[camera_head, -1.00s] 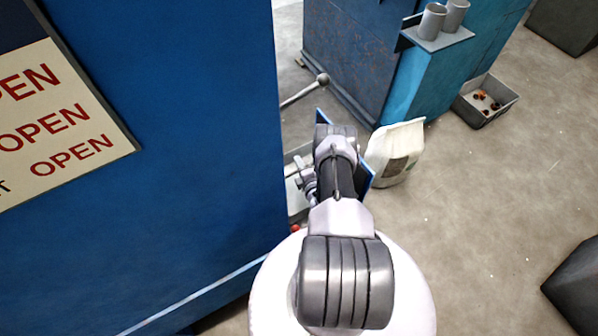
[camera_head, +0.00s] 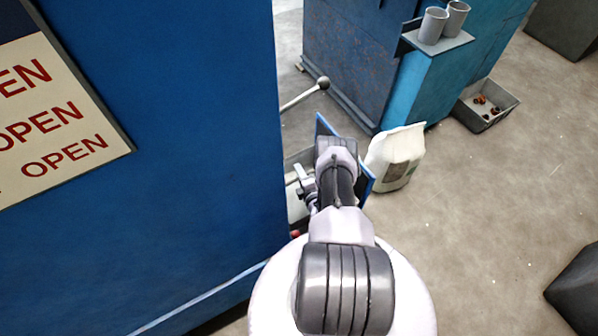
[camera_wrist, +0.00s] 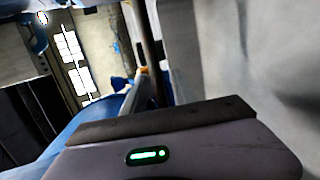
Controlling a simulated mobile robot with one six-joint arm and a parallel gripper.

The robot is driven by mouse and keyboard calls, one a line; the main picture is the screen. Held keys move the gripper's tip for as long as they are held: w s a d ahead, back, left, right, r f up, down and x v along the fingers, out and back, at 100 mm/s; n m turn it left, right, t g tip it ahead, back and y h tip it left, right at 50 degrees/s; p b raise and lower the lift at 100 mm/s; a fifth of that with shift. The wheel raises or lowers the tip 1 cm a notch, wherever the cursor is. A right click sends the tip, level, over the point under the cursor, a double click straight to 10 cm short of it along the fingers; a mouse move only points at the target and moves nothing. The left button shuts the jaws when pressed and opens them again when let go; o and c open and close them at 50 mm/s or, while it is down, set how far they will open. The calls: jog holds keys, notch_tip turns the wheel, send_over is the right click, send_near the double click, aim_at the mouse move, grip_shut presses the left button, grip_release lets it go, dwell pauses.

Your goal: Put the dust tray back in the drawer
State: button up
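A blue drawer front (camera_head: 366,184) stands out past the right edge of the blue cabinet, mostly behind my arm in the head view. A grey surface (camera_head: 295,208) shows between the cabinet and my arm; I cannot tell whether it is the dust tray or the drawer's inside. My gripper's dark body, with a green light, fills the bottom of the wrist view (camera_wrist: 165,128). Its fingers cannot be made out, so I cannot see whether it holds anything. In the head view my arm hides most of the drawer area.
The large blue cabinet (camera_head: 200,170) with an OPEN sign (camera_head: 60,125) fills the left. A ball-ended lever (camera_head: 305,94) sticks out behind it. A white bag (camera_head: 397,157) stands right of the drawer front. A grey bin (camera_head: 486,105) lies farther back.

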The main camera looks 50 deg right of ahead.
jog(key=p+v, duration=0.5)
jog(key=v, duration=0.6)
jog(key=shift+r, duration=0.15)
